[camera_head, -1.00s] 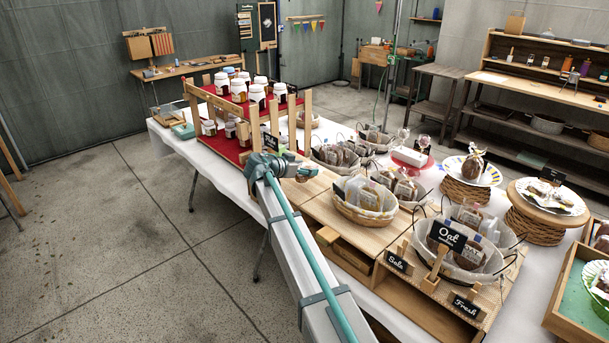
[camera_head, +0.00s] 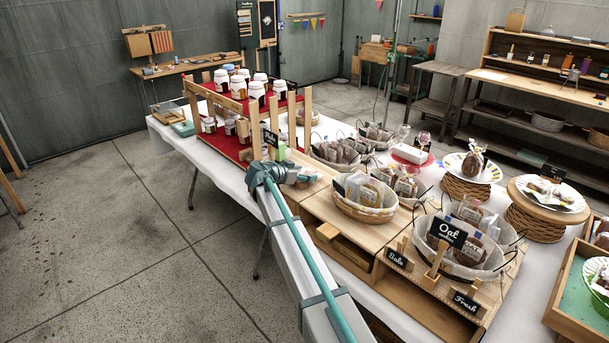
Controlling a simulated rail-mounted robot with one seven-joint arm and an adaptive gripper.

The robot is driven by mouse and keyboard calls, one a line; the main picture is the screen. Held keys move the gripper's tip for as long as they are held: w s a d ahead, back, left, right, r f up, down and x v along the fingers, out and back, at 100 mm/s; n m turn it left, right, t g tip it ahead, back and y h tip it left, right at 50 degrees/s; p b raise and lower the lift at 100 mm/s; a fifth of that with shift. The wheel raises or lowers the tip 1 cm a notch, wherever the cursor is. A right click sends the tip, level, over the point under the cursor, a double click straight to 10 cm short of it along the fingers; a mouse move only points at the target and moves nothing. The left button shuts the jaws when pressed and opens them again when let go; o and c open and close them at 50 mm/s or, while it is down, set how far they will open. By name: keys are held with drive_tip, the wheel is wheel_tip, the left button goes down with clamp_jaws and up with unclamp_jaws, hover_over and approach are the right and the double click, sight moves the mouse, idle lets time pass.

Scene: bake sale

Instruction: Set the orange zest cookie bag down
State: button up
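My gripper (camera_head: 304,178) is at the far end of my long grey and teal arm, low beside the jar shelf and left of the bagged-cookie baskets. It is small and partly hidden by the wrist, so I cannot tell whether its fingers are open or shut, or whether they hold a bag. Cookie bags stand in a lined basket (camera_head: 362,214) in the middle of the table, with clear bags (camera_head: 364,190) upright in it. More bags sit in a basket behind it (camera_head: 336,165). I cannot make out which bag is orange zest.
A red-lined jar shelf (camera_head: 308,122) stands behind my gripper. The wooden riser (camera_head: 330,218) in front of it has a bare top. Baskets with an "Oat" sign (camera_head: 446,235) stand at the front right. Plates on woven stands (camera_head: 468,189) are farther right.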

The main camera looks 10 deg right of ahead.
drive_tip(key=o, duration=0.3)
drive_tip(key=shift+r+p, duration=0.15)
drive_tip(key=shift+p, duration=0.5)
drive_tip(key=shift+s+a, duration=0.2)
drive_tip(key=shift+a, duration=0.1)
drive_tip(key=b+v, duration=0.1)
drive_tip(key=v, duration=0.3)
drive_tip(key=b+v, duration=0.1)
drive_tip(key=v, duration=0.4)
drive_tip(key=shift+s+a+b, duration=0.25)
drive_tip(key=shift+s+b, duration=0.05)
drive_tip(key=shift+b, duration=0.1)
drive_tip(key=shift+o, duration=0.3)
drive_tip(key=shift+v, duration=0.8)
